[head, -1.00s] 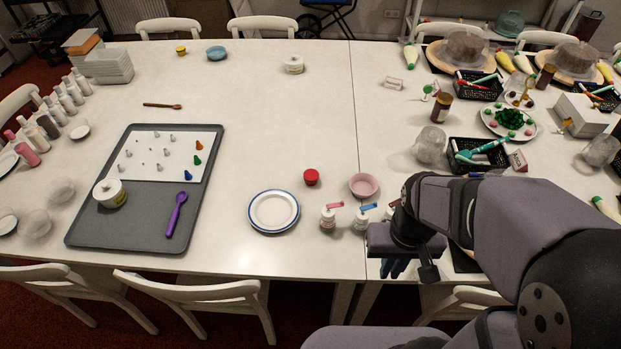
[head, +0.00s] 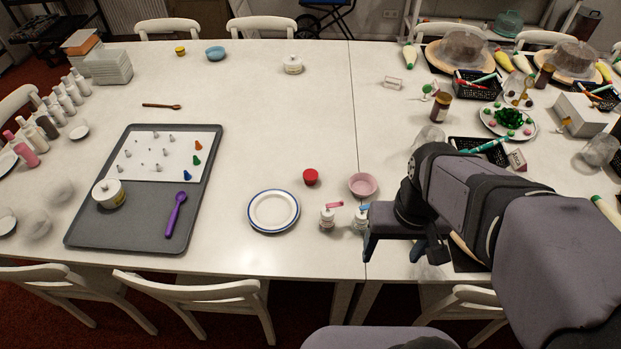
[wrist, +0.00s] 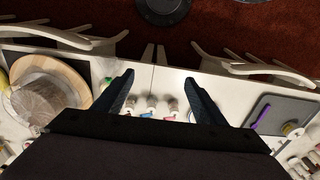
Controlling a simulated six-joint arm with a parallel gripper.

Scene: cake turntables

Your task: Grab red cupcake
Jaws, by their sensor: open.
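The red cupcake (head: 311,177) stands on the white table between a blue-rimmed white plate (head: 274,211) and a pink bowl (head: 363,185). My gripper (head: 405,258) is over the table's front edge, to the right of the cupcake and nearer the front, well apart from it. In the wrist view my gripper (wrist: 160,96) shows two dark fingers spread apart with nothing held between them. The cupcake cannot be made out in the wrist view.
Small white bottles (head: 327,219) with pink and blue tags stand between my gripper and the cupcake. A grey tray (head: 125,229) holds a purple spoon (head: 176,214) and a white tub (head: 109,194). Chairs (head: 191,294) line the front edge.

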